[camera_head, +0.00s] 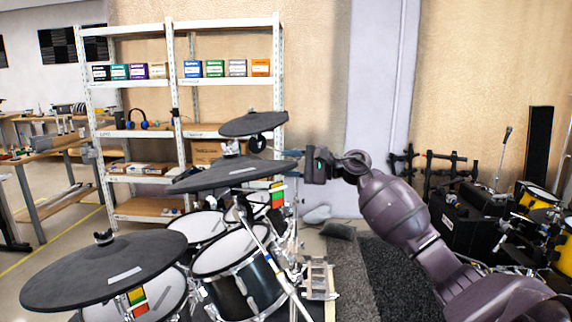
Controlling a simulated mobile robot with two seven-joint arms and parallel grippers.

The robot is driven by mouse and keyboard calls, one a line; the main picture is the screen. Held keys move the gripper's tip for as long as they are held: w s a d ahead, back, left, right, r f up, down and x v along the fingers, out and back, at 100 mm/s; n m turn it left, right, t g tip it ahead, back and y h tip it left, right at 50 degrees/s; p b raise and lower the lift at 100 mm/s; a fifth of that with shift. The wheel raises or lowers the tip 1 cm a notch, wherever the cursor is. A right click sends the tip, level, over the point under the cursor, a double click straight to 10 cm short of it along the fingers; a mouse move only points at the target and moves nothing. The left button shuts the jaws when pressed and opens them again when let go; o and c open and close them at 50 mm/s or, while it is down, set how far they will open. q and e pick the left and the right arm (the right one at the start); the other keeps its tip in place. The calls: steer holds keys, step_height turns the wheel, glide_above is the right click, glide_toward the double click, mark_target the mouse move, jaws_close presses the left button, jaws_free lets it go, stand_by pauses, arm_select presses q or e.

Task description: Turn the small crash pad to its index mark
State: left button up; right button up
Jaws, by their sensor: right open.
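Three dark round cymbal pads show in the head view: a large one at front left (80,275), a middle one (222,175) and a smaller-looking one at the back (253,124). I cannot tell for sure which is the small crash pad. The front and middle pads each bear a pale strip. My right gripper (289,167) reaches in from the right and is open at the right edge of the middle pad, with the rim seemingly between its fingers. I cannot tell whether they touch it. No index mark is clearly seen. My left gripper is out of view.
Drums (240,250) and metal stands crowd the space below the pads. A white shelf rack (178,130) with small boxes stands behind. A dark mat (385,275) lies below my right arm. Black cases (470,220) and yellow drums stand at right.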

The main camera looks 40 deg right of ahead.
steer(key=shift+w+a, duration=0.35)
steer(key=shift+w, duration=0.15)
